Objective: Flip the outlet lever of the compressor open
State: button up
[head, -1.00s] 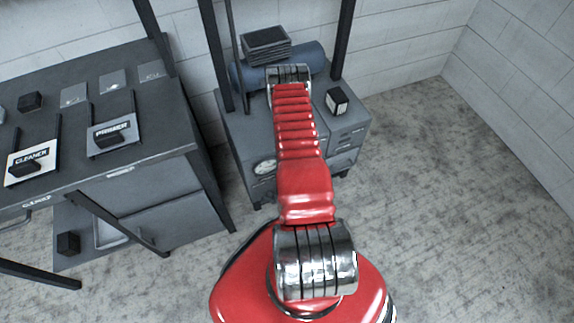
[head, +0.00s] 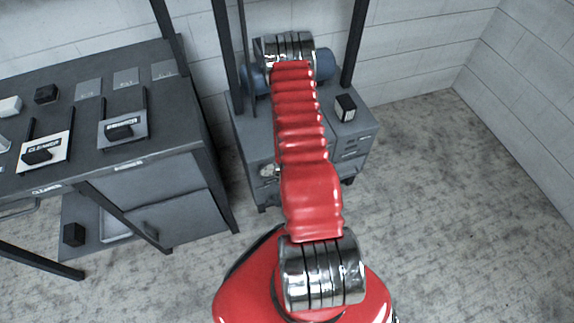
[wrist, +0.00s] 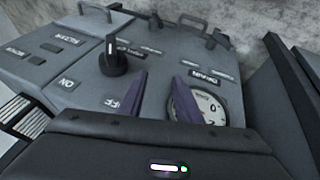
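The compressor (head: 352,136) is a grey cabinet with a blue tank (head: 325,64) at its back, in the head view. The wrist view shows its grey panel (wrist: 80,88) close up. A black knob with an upright pointer-like handle (wrist: 113,58) stands there, just beyond my left fingertip. Labels ON and OFF lie near it; the label beside it is too blurred to read. My gripper (wrist: 160,76) has two purple fingers spread apart with nothing between them. The right finger partly covers a round white gauge (wrist: 204,106). My arm hides part of the compressor in the head view.
A dark-and-white block (head: 345,107) sits on the compressor's right side. Dark upright posts (head: 227,60) flank the compressor. A grey workbench (head: 165,140) with labelled trays stands to the left. The floor at right (head: 450,190) is clear.

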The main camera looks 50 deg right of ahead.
jog(key=shift+y, duration=0.3)
jog(key=shift+w+a+r, duration=0.25)
jog(key=shift+w+r, duration=0.2)
jog(key=shift+r, duration=0.25)
jog(key=shift+w+a+r, duration=0.25)
jog(key=shift+w+r, duration=0.25)
jog(key=shift+r, duration=0.25)
jog(key=shift+w+a+r, duration=0.25)
jog(key=shift+w+r, duration=0.2)
jog(key=shift+r, duration=0.25)
jog(key=s+a+m+g+y, duration=0.1)
jog(key=s+a+g+y, duration=0.1)
jog(key=s+a+y, duration=0.35)
jog(key=s+a+r+n+t, duration=0.1)
jog(key=a+r, duration=0.8)
jog(key=r, duration=0.9)
jog(key=s+a+r+n+t+h, duration=0.1)
jog(key=s+a+r+n+t, duration=0.1)
jog(key=a+r, duration=0.7)
jog(key=s+a+r+n+t, duration=0.1)
jog(key=a+r, duration=0.8)
jog(key=r, duration=1.7)
jog(key=shift+s+r+n+t, duration=0.4)
jog(key=shift+s+n, duration=0.15)
jog(key=shift+n, duration=0.25)
jog(key=shift+d, duration=0.1)
